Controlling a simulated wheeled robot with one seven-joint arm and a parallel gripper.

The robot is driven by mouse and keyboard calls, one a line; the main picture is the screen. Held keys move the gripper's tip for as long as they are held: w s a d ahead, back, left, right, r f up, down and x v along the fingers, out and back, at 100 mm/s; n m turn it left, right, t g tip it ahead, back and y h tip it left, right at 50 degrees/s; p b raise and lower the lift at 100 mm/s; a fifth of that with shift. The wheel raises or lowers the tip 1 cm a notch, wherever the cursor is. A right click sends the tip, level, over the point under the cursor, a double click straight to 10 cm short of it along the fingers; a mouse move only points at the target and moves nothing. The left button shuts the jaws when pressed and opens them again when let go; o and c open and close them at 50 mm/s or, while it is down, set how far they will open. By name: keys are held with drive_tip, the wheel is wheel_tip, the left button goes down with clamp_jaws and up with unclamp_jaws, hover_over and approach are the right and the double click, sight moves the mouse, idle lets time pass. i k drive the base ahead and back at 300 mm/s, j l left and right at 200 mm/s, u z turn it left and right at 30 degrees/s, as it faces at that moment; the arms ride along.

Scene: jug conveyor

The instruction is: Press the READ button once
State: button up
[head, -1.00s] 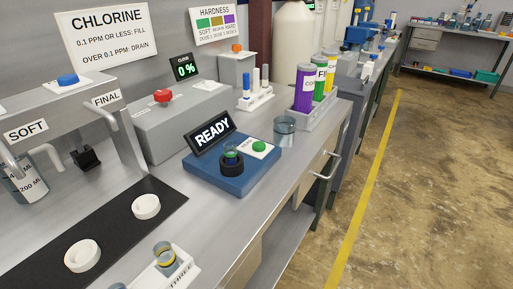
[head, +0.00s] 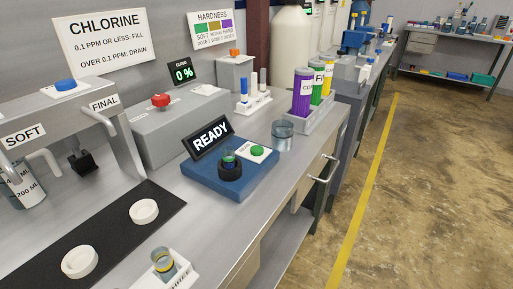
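A blue reader device (head: 225,183) stands on the steel bench near the middle of the head view. Its tilted black display (head: 209,137) reads "READY". A green round button (head: 257,151) sits on a white plate at the device's right back; any label on it is too small to read. A small glass vial with greenish content (head: 229,156) stands in the device's black round socket (head: 230,171). My gripper is not in view.
A grey box with a red button (head: 160,101) stands behind the reader, and a clear beaker (head: 282,135) to its right. Purple, green and yellow tubes (head: 303,92) stand beyond. White caps (head: 144,211) lie on a black mat (head: 110,232) at left. A vial in a white holder (head: 164,260) stands in front.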

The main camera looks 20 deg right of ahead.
sight(255, 150)
drive_tip(key=l, duration=0.5)
drive_tip(key=i+l, duration=0.15)
drive_tip(key=l, duration=0.85)
drive_tip(key=u, duration=1.65)
drive_tip(key=i+l, duration=0.05)
